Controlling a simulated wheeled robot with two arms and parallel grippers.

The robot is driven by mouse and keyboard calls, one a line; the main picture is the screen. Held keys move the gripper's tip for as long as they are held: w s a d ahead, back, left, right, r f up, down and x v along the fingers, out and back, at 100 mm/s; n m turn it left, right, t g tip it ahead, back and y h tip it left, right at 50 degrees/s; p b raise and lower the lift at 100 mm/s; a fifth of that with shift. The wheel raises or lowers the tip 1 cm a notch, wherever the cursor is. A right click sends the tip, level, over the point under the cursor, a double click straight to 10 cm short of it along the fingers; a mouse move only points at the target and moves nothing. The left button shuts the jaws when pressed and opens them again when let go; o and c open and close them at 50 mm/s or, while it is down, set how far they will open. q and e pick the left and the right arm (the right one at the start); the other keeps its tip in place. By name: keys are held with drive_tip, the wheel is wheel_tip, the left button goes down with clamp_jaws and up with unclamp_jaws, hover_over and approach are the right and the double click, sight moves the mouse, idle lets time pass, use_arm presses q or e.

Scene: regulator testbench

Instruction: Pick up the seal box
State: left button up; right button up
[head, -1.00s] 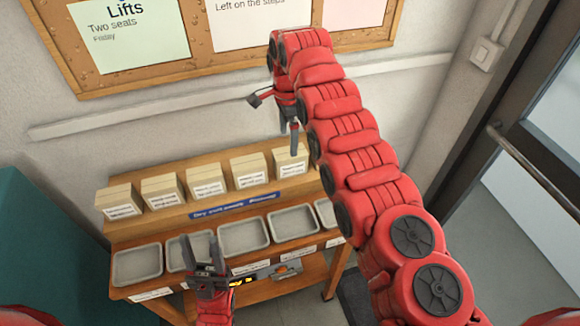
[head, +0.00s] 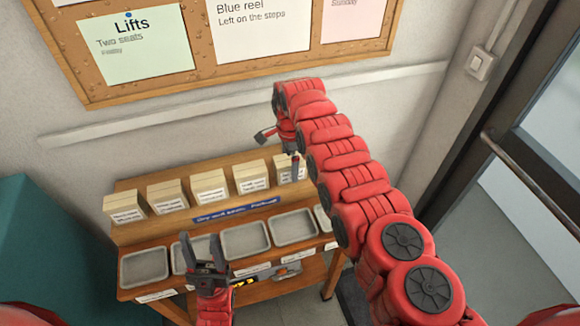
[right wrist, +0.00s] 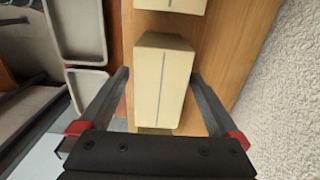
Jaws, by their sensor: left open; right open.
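Several cream boxes with white labels stand in a row on the upper shelf; the label print is too small to tell which is the seal box. My right gripper (head: 277,158) is over the rightmost box (head: 283,176), partly hiding it. In the right wrist view, this box (right wrist: 160,85) lies between the two open fingers (right wrist: 160,74), with a visible gap on the left and a narrow one on the right. The gripper is not closed on it. My left gripper (head: 201,242) is open and empty in front of the grey trays.
Grey trays (head: 245,239) line the lower front of the wooden bench (head: 140,234). A neighbouring box (head: 251,178) stands just left of the rightmost one. The wall is close behind the shelf. A teal cabinet (head: 45,255) is at left, a door at right.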

drive_tip(key=c, duration=1.5)
drive_tip(key=shift+r, duration=0.15)
drive_tip(key=shift+c, duration=0.2)
